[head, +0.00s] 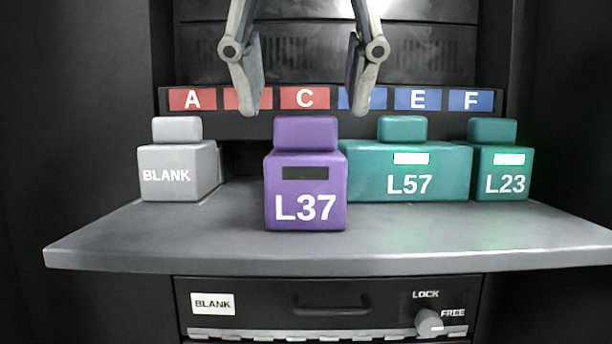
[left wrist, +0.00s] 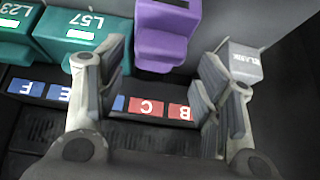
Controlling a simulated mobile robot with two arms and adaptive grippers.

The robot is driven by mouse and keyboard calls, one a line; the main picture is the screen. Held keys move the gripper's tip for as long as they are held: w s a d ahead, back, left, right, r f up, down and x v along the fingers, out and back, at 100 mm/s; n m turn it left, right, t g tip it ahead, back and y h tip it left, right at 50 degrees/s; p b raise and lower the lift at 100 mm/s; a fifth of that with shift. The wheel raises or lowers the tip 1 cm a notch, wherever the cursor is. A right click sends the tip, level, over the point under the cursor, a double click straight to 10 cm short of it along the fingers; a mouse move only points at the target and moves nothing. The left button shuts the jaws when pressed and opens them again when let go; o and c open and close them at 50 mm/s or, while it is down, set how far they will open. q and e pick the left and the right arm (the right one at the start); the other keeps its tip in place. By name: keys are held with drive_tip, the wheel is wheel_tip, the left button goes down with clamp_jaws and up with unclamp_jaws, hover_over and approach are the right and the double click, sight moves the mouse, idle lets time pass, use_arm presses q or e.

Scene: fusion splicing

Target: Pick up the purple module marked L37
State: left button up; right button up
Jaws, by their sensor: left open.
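The purple module marked L37 (head: 306,187) stands on the grey shelf (head: 150,245), forward of the other modules, with a purple top block and a dark window above its label. My left gripper (head: 306,108) is open and empty, its two fingers hanging above and apart on either side of the module's top block. In the left wrist view the purple module (left wrist: 165,35) shows upside down, beyond and between the open fingers (left wrist: 160,95), not touching them. My right gripper does not show in either view.
A grey BLANK module (head: 177,168) stands at left. Teal modules L57 (head: 440,175) and L23 (head: 505,178) stand at right, L57 close beside the purple one. A lettered red and blue strip (head: 417,99) runs behind. A drawer (head: 330,304) with a LOCK/FREE knob (head: 429,322) is below the shelf.

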sight(306, 135)
use_arm(q)
drive_tip(key=x, duration=0.3)
drive_tip(key=shift+f, duration=0.1)
drive_tip(key=p+x, duration=0.1)
drive_tip(key=x, duration=0.2)
drive_tip(key=shift+w, duration=0.1)
drive_tip(key=shift+w+f, duration=0.1)
drive_tip(key=shift+f, duration=0.65)
drive_tip(key=shift+d+f, duration=0.1)
drive_tip(key=shift+f, duration=0.2)
drive_tip(key=shift+w+f, duration=0.15)
drive_tip(key=shift+w, duration=0.05)
drive_tip(key=shift+o, duration=0.4)
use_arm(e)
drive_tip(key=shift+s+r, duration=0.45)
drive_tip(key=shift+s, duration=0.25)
use_arm(q)
drive_tip(key=c, duration=0.5)
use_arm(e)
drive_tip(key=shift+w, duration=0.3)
